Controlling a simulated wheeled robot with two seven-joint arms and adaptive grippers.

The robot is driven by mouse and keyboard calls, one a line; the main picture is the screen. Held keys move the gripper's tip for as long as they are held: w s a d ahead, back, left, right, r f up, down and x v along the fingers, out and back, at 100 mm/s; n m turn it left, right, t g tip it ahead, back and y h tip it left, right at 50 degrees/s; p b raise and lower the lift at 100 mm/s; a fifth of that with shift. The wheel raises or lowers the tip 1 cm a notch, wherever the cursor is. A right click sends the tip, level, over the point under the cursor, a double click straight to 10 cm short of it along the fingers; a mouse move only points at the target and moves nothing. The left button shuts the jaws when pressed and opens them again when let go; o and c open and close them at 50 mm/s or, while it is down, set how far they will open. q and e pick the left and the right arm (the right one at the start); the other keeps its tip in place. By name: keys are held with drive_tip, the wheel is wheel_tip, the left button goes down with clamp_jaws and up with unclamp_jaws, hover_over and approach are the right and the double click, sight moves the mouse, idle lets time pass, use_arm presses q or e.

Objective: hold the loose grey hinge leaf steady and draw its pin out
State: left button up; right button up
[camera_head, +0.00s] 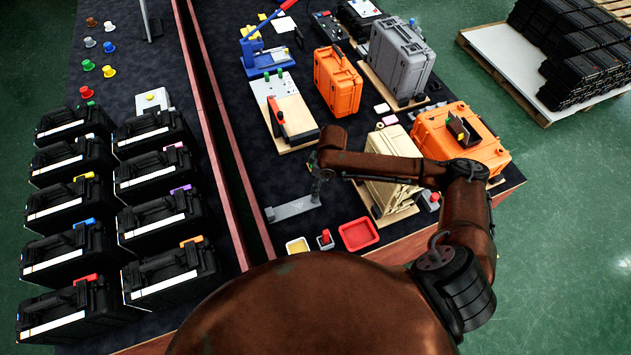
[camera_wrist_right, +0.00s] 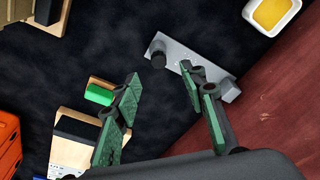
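The grey hinge leaf (camera_head: 295,208) lies flat on the dark mat near the table's front left edge. In the right wrist view the leaf (camera_wrist_right: 203,65) runs diagonally, with a dark round piece at its upper left end. I cannot tell whether that piece is the pin. My right gripper (camera_head: 319,182) is just beyond the leaf's right end in the head view. In the right wrist view my right gripper (camera_wrist_right: 161,75) has its green-padded fingers spread with nothing between them; one finger overlaps the leaf in the picture. My left gripper is not in view.
A yellow-filled tray (camera_head: 297,245), a red-topped button (camera_head: 325,239) and a red tray (camera_head: 359,234) stand along the near edge.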

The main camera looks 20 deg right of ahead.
drive_tip(key=f, duration=0.5)
drive_tip(key=w+f, duration=0.1)
drive_tip(key=f, duration=0.2)
drive_tip(key=shift+w+a, duration=0.1)
drive_tip(key=shift+a, duration=0.25)
drive_tip(key=shift+c, duration=0.6)
